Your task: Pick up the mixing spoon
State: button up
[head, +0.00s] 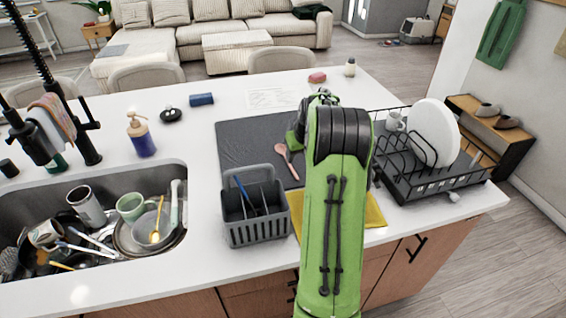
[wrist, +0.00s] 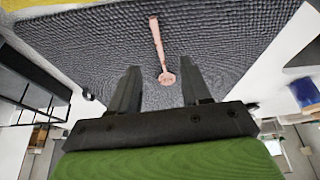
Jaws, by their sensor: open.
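The mixing spoon (head: 287,158) is pink and lies on the dark grey drying mat (head: 240,140) in the head view. In the wrist view the spoon (wrist: 158,45) lies on the mat with its round end nearest my gripper (wrist: 157,85) and its handle pointing away. My gripper is open and empty. The spoon's round end appears between the two fingers in the picture, and the fingers do not visibly touch it. In the head view my green arm hides the fingertips.
A grey cutlery caddy (head: 256,230) stands in front of the mat. A black dish rack (head: 430,184) with a white plate (head: 434,133) stands to the right. A yellow cloth (head: 375,212) lies partly under my arm. The sink (head: 20,205) at left holds several dishes.

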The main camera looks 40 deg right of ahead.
aim_at(293, 170)
jog(key=x, duration=0.9)
jog(key=shift+w+d+f, duration=0.1)
jog(key=shift+d+f, duration=0.15)
jog(key=shift+f, duration=0.1)
grip_shut()
